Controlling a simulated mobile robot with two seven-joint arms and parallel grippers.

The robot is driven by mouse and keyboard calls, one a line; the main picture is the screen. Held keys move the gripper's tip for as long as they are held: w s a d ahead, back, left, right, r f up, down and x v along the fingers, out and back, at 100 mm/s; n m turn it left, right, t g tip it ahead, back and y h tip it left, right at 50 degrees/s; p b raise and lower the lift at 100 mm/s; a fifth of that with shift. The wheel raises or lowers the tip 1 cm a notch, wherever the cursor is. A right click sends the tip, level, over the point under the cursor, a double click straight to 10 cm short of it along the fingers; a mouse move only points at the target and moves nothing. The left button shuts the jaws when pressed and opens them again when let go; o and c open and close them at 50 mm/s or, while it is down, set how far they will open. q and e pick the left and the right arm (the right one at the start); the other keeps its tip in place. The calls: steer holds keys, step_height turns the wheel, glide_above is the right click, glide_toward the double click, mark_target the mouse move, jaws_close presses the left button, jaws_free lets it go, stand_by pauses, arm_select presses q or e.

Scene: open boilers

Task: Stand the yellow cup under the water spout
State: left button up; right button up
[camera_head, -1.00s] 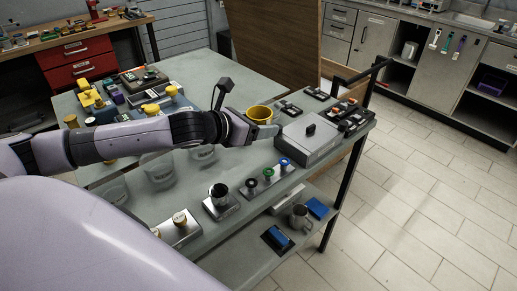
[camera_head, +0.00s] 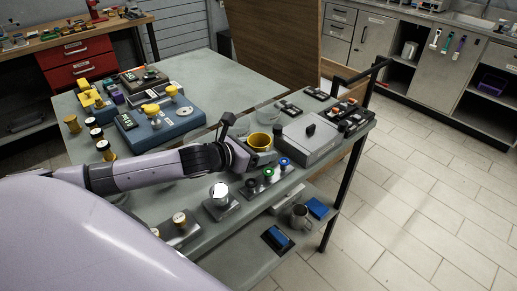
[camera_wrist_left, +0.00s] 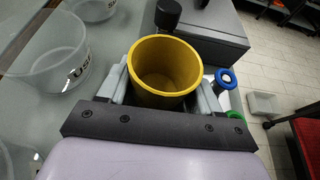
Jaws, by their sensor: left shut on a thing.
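The yellow cup (camera_head: 259,141) is upright in my left gripper (camera_head: 262,156), beside the left side of a grey box. In the left wrist view, the cup (camera_wrist_left: 165,72) is empty, with its open mouth up, between the two pale fingers of my left gripper (camera_wrist_left: 165,92). The fingers are shut on its sides. I cannot tell whether its base touches the table. A black round knob or nozzle (camera_wrist_left: 168,14) shows just beyond the cup's rim in the left wrist view. I cannot identify the water spout for certain. My right gripper is not in view.
The grey box (camera_head: 308,143) with a black knob stands right of the cup. A clear container (camera_head: 268,112) is behind the cup. A clear labelled bowl (camera_wrist_left: 48,52) is left in the wrist view.

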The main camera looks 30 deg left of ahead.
arm_select(q)
steer(key=o, duration=1.1)
steer(key=shift+f, duration=0.1)
steer(key=shift+c, duration=0.2)
steer(key=shift+s+r, duration=0.1)
steer(key=shift+r, duration=0.1)
steer(key=b+v, duration=0.1)
steer(key=v, duration=0.7)
steer(key=shift+s+a, duration=0.1)
steer(key=shift+p+v, duration=0.45)
steer(key=shift+v, duration=1.3)
